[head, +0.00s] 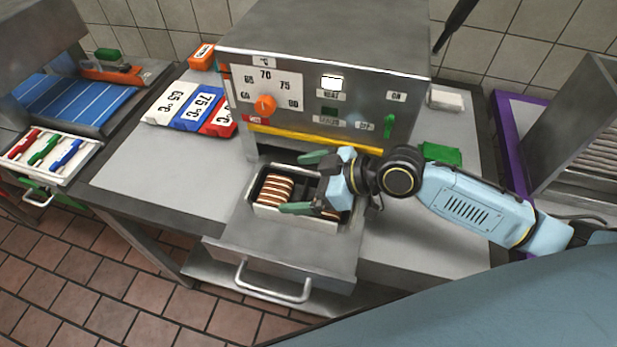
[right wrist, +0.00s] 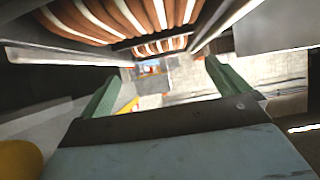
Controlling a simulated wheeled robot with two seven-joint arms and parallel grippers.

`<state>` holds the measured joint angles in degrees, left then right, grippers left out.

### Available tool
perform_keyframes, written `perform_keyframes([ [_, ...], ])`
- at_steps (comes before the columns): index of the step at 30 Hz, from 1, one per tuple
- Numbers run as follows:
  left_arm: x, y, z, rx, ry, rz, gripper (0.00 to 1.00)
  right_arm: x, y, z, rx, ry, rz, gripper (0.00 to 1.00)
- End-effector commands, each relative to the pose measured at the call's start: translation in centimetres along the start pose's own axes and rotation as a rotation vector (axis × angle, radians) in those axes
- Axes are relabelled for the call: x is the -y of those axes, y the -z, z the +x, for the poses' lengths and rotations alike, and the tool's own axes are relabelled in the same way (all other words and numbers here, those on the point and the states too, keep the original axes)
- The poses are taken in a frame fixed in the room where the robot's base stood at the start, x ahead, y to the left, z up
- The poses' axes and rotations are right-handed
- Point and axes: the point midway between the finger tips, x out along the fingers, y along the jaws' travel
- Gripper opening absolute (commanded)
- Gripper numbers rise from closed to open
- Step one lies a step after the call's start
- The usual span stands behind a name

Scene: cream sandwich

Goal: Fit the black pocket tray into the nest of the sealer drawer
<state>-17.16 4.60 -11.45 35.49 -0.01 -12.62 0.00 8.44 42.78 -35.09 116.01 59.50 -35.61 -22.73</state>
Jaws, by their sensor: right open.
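The sealer drawer (head: 285,252) is pulled out at the front of the steel sealer (head: 340,45). The pocket tray (head: 251,191), dark-rimmed with pale walls, lies at the drawer's nest and holds brown-and-cream sandwiches (head: 275,190). I cannot tell whether it sits flush. My right gripper (head: 306,184) is open, its green fingers spread over the tray's middle and right part, hiding some of it. In the right wrist view, the sandwiches (right wrist: 130,15) fill the top, beyond the open fingers (right wrist: 165,85); nothing is clearly between them. My left gripper is not in view.
Temperature cards (head: 198,108) lie on the counter left of the sealer. A green cloth-like item (head: 441,154) lies right of it. A rack with coloured handles (head: 47,150) stands at far left. The counter left of the drawer (head: 165,180) is clear.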

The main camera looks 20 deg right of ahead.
Motion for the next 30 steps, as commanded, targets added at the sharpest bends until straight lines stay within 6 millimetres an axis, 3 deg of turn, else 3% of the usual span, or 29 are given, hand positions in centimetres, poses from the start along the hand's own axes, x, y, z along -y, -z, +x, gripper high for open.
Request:
perform_keyframes([
  [5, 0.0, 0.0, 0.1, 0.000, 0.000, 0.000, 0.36, -0.1, -0.1, -1.4, 0.002, -0.002, -0.002, 1.00],
  [21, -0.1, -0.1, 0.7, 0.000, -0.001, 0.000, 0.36, 0.0, -0.2, -10.1, 0.005, -0.001, -0.003, 1.00],
  [30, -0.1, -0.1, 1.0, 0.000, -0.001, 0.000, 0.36, 0.0, -0.1, -12.8, 0.001, -0.001, -0.002, 1.00],
])
